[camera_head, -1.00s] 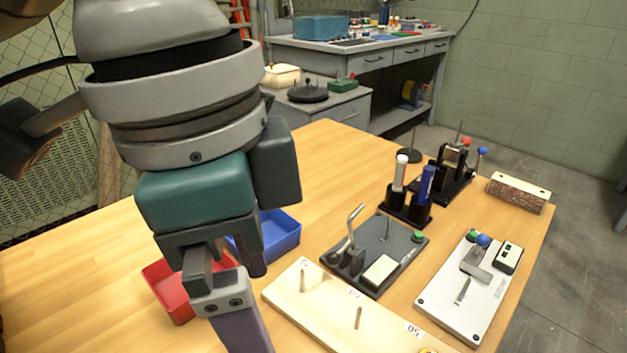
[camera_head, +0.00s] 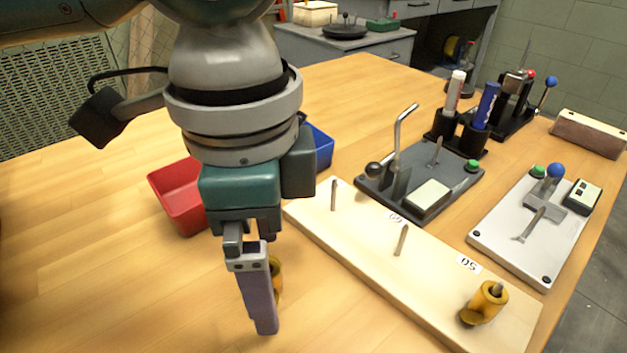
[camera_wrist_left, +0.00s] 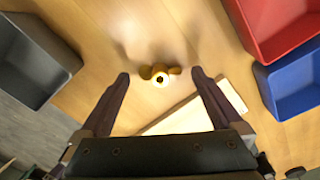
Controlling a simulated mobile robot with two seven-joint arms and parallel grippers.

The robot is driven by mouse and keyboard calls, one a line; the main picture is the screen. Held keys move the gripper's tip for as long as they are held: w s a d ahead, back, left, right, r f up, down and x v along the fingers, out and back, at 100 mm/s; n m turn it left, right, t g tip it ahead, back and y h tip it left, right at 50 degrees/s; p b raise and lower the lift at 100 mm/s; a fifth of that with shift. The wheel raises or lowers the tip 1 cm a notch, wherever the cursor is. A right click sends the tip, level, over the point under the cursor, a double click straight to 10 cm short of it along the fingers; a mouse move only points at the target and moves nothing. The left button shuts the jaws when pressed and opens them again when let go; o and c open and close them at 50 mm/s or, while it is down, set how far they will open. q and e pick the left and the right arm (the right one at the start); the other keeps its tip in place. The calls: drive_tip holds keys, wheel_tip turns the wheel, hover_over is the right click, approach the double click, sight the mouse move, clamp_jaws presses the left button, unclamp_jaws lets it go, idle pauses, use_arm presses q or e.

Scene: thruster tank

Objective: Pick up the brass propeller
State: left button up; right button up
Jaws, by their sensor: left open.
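A brass-coloured propeller (camera_head: 277,278) stands on the table, partly hidden behind a finger of my left gripper (camera_head: 264,310) in the head view. In the left wrist view this propeller (camera_wrist_left: 160,76) lies between the two spread fingertips, with space on both sides. My left gripper (camera_wrist_left: 160,80) is open and points down, with nothing held. A second brass-coloured propeller (camera_head: 484,303) sits on the near right peg of the pale wooden board (camera_head: 365,243). My right gripper is in neither view.
The board's other two pegs are bare. A red bin (camera_head: 178,197) and a blue bin (camera_head: 322,150) stand behind the gripper. A dark bin (camera_wrist_left: 35,62) shows in the left wrist view. Fixtures and a marker holder (camera_head: 460,132) occupy the right side. The table's left part is clear.

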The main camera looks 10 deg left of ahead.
use_arm(q)
drive_tip(key=shift+f, duration=0.35)
drive_tip(key=shift+c, duration=0.4)
drive_tip(key=c, duration=1.3)
wheel_tip(320, 180, up, 20)
drive_tip(key=p, duration=0.6)
drive_tip(key=shift+r, duration=0.1)
drive_tip(key=shift+d, duration=0.1)
